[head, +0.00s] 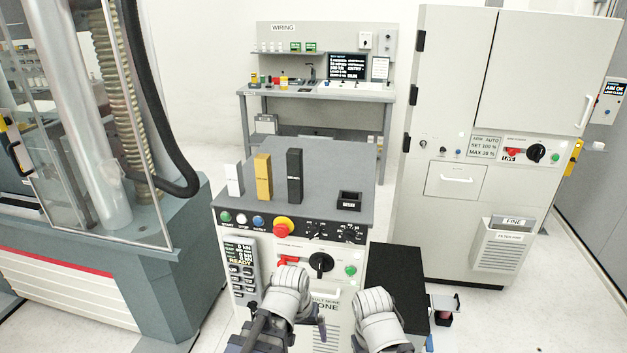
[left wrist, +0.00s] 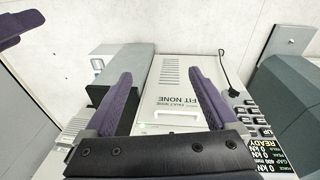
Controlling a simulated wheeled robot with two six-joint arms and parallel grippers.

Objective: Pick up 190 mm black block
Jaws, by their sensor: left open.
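The tall black block (head: 295,176) stands upright on the grey top of the console (head: 330,160), right of a yellow block (head: 264,177) and a shorter white block (head: 234,180). My left gripper (head: 288,335) is low in front of the console, below and apart from the blocks. In the left wrist view its two purple fingers (left wrist: 160,85) are spread with nothing between them, facing the console's front panel. My right arm is beside it at the bottom of the head view. One finger of my right gripper (left wrist: 22,25) shows at the upper left of the left wrist view; its opening is hidden.
A small black holder (head: 349,201) sits at the console top's right. A red knob (head: 283,225) and other controls line its front edge. A black-topped box (head: 395,287) stands at the right. A glass-shielded machine (head: 110,230) is at left, a cabinet (head: 460,185) at right.

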